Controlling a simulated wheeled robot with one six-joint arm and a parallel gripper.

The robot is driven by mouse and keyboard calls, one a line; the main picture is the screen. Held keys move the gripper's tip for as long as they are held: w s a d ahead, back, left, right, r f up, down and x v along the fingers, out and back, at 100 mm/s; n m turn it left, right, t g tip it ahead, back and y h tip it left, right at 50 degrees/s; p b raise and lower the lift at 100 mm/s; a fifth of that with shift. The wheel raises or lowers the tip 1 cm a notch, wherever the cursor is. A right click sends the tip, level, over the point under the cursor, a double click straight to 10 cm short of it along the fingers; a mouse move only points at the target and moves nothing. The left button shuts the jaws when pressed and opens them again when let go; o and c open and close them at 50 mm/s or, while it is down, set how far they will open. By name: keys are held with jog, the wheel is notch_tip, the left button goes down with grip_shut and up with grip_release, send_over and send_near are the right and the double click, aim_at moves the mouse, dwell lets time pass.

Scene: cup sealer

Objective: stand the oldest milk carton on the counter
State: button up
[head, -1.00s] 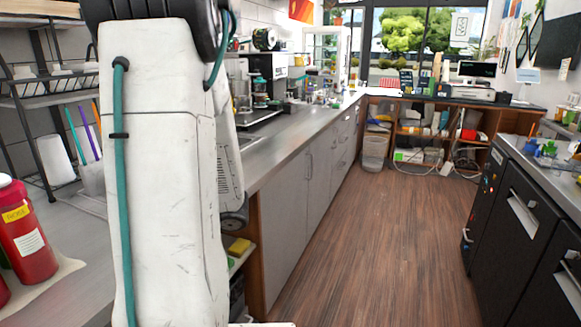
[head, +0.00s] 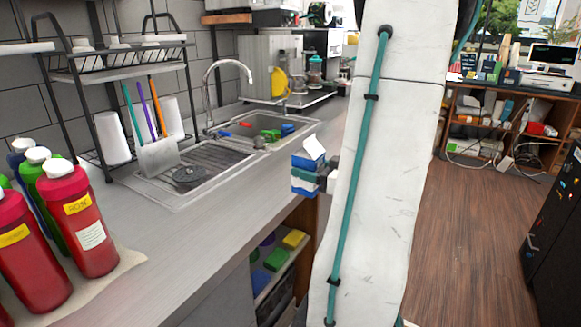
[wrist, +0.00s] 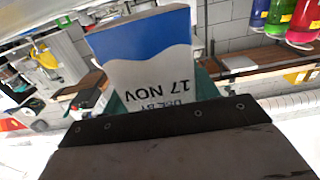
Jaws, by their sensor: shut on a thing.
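A small blue and white milk carton (head: 308,150) is held at the left of my arm in the head view. In the wrist view the carton (wrist: 150,55) fills the upper middle, its printed date "USE BY 17 NOV" showing upside down. My gripper (head: 307,178) is shut on the carton, with teal fingers on its sides. The steel counter (head: 215,215) lies behind and to the left of the carton. The carton shows near the counter's front edge; I cannot tell its exact height above it. My arm hides part of the counter to the right.
Red sauce bottles (head: 80,220) stand at the counter's left. The sink (head: 255,135) with its tap (head: 207,95) and drainer is behind. A wire rack (head: 120,70) stands at the back left. Bare counter lies between bottles and carton. Open shelves (head: 280,265) are below.

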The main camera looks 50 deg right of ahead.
jog(key=shift+w+d+f, duration=0.3)
jog(key=shift+w+f, duration=0.45)
jog(key=shift+w, duration=1)
jog(key=shift+w+d+f, duration=0.35)
jog(key=shift+w+f, duration=0.35)
jog(key=shift+w, duration=1.1)
jog(key=shift+w+d+f, duration=0.3)
jog(key=shift+w+f, duration=0.45)
jog(key=shift+w, duration=1)
jog(key=shift+f, duration=0.15)
jog(key=o, duration=1.3)
jog(key=shift+o, duration=0.2)
jog(key=shift+s, duration=0.2)
jog(key=s, duration=0.7)
jog(key=s+d, duration=0.1)
jog(key=s, duration=0.3)
jog(key=shift+s, duration=0.35)
